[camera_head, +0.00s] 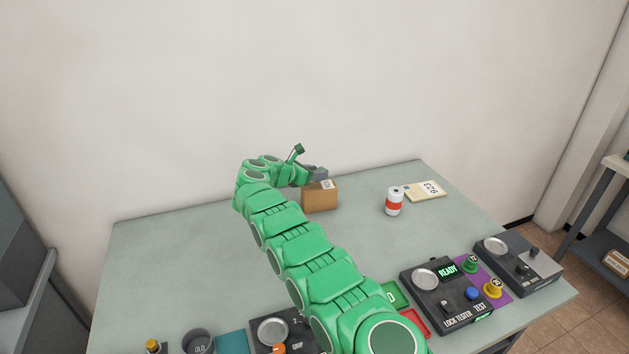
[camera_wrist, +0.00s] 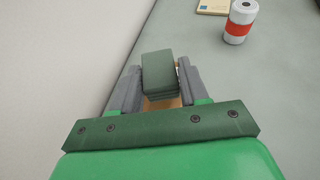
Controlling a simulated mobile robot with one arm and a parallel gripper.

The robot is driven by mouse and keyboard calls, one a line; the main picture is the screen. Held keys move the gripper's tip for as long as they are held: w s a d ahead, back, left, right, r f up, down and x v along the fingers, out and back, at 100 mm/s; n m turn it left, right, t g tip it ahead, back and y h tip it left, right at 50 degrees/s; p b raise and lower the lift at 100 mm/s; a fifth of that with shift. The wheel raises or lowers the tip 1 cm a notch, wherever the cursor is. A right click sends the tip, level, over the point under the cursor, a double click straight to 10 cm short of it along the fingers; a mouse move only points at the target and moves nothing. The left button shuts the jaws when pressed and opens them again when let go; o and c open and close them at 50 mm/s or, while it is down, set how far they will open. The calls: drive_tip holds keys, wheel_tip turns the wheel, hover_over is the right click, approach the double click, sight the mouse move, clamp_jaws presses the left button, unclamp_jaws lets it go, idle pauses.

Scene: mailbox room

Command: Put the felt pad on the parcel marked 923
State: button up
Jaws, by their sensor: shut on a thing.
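My gripper (camera_wrist: 158,88) is shut on a dark green block, which looks like the felt pad (camera_wrist: 159,70). In the head view, my gripper (camera_head: 316,173) is at the far side of the table, at or just above a brown cardboard box (camera_head: 320,200). A bit of brown shows below the pad in the wrist view. The flat cream parcel marked 923 (camera_head: 425,191) lies farther right on the table, its number upside down in the head view. Its edge shows at the top of the wrist view (camera_wrist: 213,7). The pad is not clearly visible in the head view.
A white and red can (camera_head: 394,202) stands just left of the marked parcel. A lock tester (camera_head: 447,296), coloured mats and another dark device (camera_head: 518,264) fill the front right. A dark cup (camera_head: 198,341) is at the front left. The left tabletop is clear.

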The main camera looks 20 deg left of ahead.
drive_tip(key=shift+f, duration=1.4)
drive_tip(key=shift+f, duration=0.15)
drive_tip(key=o, duration=1)
drive_tip(key=shift+o, duration=0.2)
drive_tip(key=shift+s+a+r, duration=0.2)
drive_tip(key=shift+s+r, duration=0.15)
drive_tip(key=shift+s, duration=0.05)
drive_tip(key=v, duration=1.1)
drive_tip(key=shift+r, duration=0.1)
